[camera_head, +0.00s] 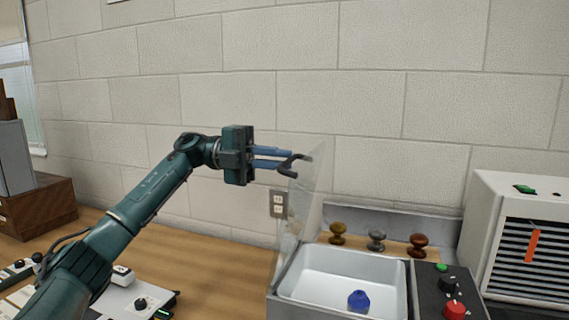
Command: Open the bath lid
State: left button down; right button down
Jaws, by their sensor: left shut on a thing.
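The bath (340,272) is a metal basin at the bottom centre, with a blue object (358,301) inside near its front. Its clear lid (306,195) stands up steeply along the bath's left side, so the basin is uncovered from above. My left gripper (290,166) reaches in from the left at the lid's upper edge. Its blue fingers with dark tips are shut on a dark handle at that edge, which they partly hide. My right gripper is not in view.
A dark control panel (430,288) with green, black and red knobs is right of the bath. Several knobs (376,240) stand behind it. A white vented unit (515,235) is at the right. Wooden bench (215,272) is clear left of the bath; small devices (135,298) lie at lower left.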

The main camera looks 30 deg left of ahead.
pick_arm(q)
jog(key=shift+a, duration=0.1)
jog(key=c, duration=1.5)
grip_release()
jog(key=v, duration=1.3)
jog(key=shift+f, duration=0.1)
